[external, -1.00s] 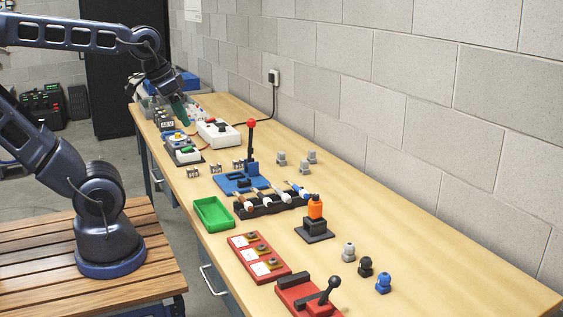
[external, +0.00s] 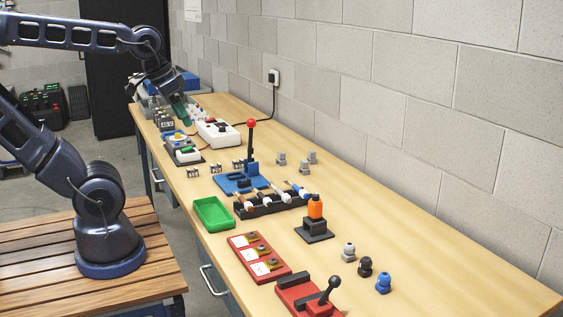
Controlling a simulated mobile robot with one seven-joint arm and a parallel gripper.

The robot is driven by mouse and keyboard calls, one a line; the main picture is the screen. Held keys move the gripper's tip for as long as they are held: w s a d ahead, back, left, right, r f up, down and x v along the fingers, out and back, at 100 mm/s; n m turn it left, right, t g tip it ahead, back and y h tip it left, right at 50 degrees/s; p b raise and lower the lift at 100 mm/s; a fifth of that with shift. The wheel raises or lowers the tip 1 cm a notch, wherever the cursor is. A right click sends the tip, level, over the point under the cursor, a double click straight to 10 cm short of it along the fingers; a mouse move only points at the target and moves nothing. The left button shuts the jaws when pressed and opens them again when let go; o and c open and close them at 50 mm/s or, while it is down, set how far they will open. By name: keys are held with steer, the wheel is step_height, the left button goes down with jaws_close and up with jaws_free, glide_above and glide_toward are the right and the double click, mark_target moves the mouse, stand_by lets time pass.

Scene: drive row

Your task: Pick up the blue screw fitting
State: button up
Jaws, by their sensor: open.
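The blue screw fitting (external: 383,283) stands upright on the near right part of the wooden bench. It is the nearest of three like fittings in a short row, with a black one (external: 365,267) and a grey one (external: 348,252) behind it. My gripper (external: 182,112) is at the far left end of the bench, above the items there and far from the blue fitting. Its fingers are small and partly blurred into the clutter behind; I see nothing held in it.
A red fixture with a black lever (external: 328,292) stands left of the fittings. A red tray (external: 258,258), green bin (external: 213,214), orange bottle on a black stand (external: 315,210), tool rack (external: 270,204) and blue lever press (external: 241,180) line the bench. The bench's right side is clear.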

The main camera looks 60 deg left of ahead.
steer(key=w+d+n+g+h, duration=0.1)
steer(key=w+d+n, duration=0.1)
steer(key=w+d, duration=0.3)
steer(key=w+d+n, duration=0.2)
steer(key=w, duration=0.5)
steer(key=n+g+h, duration=0.4)
steer(key=n, duration=0.8)
glide_above(384, 273)
steer(key=a, duration=0.4)
step_height(384, 273, down, 24)
steer(key=shift+y, duration=0.3)
steer(key=x, duration=0.5)
steer(key=shift+w+d+f, duration=0.1)
steer(key=shift+f, duration=0.25)
steer(key=shift+d+x, duration=0.1)
steer(key=shift+x, duration=1.15)
steer(key=shift+d+x, duration=0.15)
steer(key=shift+x, duration=1.1)
steer(key=shift+w+r, duration=0.1)
steer(key=c, duration=1.1)
